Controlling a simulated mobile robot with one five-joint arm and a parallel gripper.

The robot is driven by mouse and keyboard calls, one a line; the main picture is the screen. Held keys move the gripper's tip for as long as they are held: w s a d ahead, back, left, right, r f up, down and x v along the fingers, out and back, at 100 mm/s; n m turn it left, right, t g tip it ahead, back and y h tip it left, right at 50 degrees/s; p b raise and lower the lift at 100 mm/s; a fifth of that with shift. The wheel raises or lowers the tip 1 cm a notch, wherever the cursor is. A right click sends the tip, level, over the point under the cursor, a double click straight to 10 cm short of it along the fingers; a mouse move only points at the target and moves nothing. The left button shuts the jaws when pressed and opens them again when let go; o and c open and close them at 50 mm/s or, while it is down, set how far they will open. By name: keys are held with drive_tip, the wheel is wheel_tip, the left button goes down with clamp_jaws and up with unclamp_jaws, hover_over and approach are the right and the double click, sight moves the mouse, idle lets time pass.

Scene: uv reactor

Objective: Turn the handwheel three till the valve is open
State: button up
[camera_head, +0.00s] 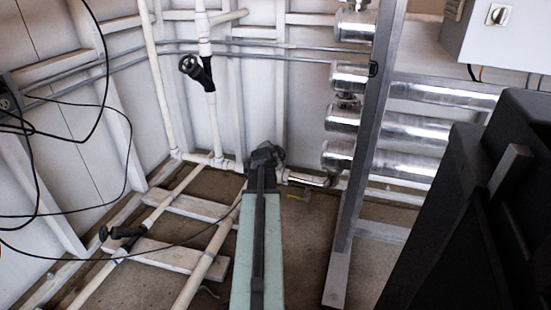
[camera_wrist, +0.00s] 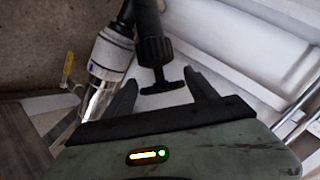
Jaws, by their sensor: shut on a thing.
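A black handwheel (camera_wrist: 161,87) with a T-shaped end sits on a black valve body (camera_wrist: 154,46) in the wrist view. My gripper (camera_wrist: 163,80) is around it, one finger on each side of the crossbar, shut on it. In the head view my gripper (camera_head: 265,158) is at the far end of my arm, by the white pipes low on the back wall. It largely hides the handwheel there. I see no number on it, and cannot tell how far the valve is open.
Another black valve (camera_head: 195,70) is on the upright pipe, and one (camera_head: 122,232) is on the floor pipe at left. Steel cylinders (camera_head: 345,118) and a metal post (camera_head: 366,130) stand right of my arm. Black cables (camera_head: 107,90) hang at left.

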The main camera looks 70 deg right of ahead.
drive_tip(key=shift+s+d+t, duration=0.1)
drive_tip(key=shift+s+t, duration=0.1)
drive_tip(key=shift+t, duration=0.1)
drive_tip(key=o, duration=1.3)
drive_tip(key=shift+o, duration=0.2)
drive_tip(key=p+v, duration=0.3)
drive_tip(key=v, duration=0.4)
drive_tip(key=shift+a, duration=0.4)
drive_tip(key=shift+r, duration=0.1)
